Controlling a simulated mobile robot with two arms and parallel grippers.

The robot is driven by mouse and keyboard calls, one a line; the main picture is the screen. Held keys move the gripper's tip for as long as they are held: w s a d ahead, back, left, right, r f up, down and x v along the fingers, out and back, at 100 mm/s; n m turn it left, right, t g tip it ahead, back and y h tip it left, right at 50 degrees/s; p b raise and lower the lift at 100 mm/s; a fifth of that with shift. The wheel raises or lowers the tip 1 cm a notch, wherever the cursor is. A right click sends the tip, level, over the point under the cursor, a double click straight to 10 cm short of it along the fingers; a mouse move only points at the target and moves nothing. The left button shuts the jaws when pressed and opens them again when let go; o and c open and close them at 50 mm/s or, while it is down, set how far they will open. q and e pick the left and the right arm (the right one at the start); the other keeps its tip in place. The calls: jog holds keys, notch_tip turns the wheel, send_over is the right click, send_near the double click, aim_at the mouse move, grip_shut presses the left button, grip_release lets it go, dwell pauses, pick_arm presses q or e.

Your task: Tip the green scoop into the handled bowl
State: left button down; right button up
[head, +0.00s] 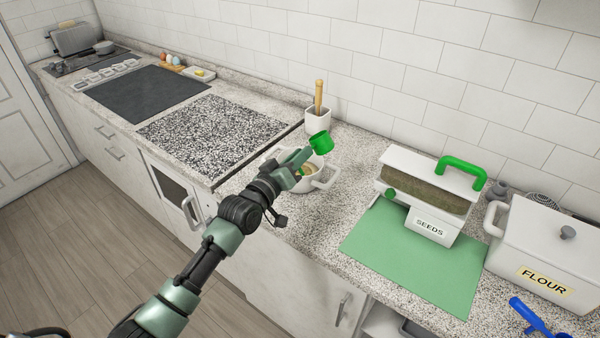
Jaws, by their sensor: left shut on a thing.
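The green scoop (321,142) is in my left gripper (301,160), which is shut on it. The gripper reaches in from the lower left and holds the scoop above the far side of the white handled bowl (317,184). The bowl stands on the speckled counter, partly hidden behind my gripper and arm. One handle shows at its right, and something tan shows inside it. What the scoop holds cannot be made out. My right gripper is not in view.
A white seeds container (431,222) with a green handle stands on a green mat (400,262) to the right. A flour box (545,245) and a blue object (530,316) are farther right. A white pot with a wooden-handled utensil (317,119) stands behind the bowl.

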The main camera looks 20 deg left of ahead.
pick_arm(q)
notch_tip(320, 180, up, 3)
jog(key=m+p, duration=0.3)
jog(key=m, duration=0.1)
jog(key=shift+r+m+p, duration=0.3)
jog(key=shift+r+m, duration=0.1)
jog(key=shift+m, duration=0.5)
jog(key=shift+r+m, duration=0.15)
jog(key=shift+m, duration=0.55)
